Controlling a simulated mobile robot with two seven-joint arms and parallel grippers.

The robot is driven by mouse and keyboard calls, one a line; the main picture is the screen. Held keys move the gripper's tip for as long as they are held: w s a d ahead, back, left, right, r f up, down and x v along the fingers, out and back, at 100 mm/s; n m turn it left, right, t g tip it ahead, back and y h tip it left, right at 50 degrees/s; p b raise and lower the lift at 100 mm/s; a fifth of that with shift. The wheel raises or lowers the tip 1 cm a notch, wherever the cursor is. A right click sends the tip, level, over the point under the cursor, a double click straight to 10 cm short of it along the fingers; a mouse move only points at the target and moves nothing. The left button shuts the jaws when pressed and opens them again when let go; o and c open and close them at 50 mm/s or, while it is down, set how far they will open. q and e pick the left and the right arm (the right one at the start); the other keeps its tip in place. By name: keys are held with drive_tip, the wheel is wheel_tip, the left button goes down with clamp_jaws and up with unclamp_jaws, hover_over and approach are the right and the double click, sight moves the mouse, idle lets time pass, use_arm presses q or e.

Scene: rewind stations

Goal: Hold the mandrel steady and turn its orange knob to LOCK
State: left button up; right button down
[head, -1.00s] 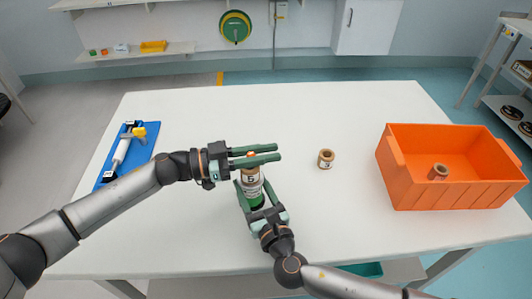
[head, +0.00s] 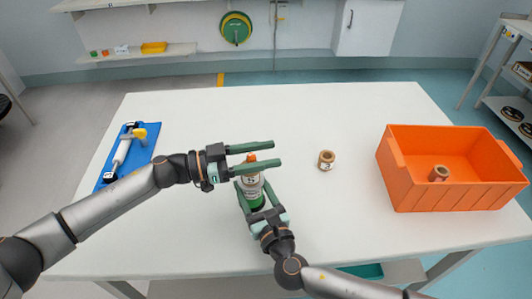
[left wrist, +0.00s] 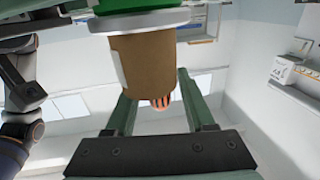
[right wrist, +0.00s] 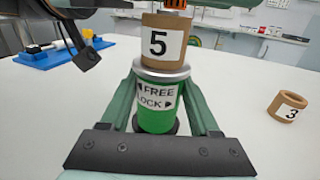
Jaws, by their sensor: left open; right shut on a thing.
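The mandrel (head: 257,201) stands upright on the table, its green body marked FREE and LOCK in the right wrist view (right wrist: 157,118). A brown core labelled 5 (right wrist: 163,45) sits around its upper part. The orange knob (head: 251,158) tops it and also shows in the left wrist view (left wrist: 160,102). My right gripper (head: 254,184) is shut on the green body below the core. My left gripper (head: 276,154) is open, with its fingers on either side of the knob and apart from it. The knob's pointer setting cannot be made out.
A loose core labelled 3 (head: 326,161) stands right of the mandrel. An orange crate (head: 449,196) at the right holds another core (head: 438,174). A blue board (head: 142,153) with a white and yellow tool lies at the left. The back of the table is clear.

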use_arm(q)
drive_tip(key=s+a, duration=0.1)
drive_tip(key=a, duration=1)
drive_tip(key=shift+s+a, duration=0.25)
drive_tip(key=shift+s, duration=0.15)
use_arm(e)
drive_tip(key=shift+c, duration=0.2)
unclamp_jaws()
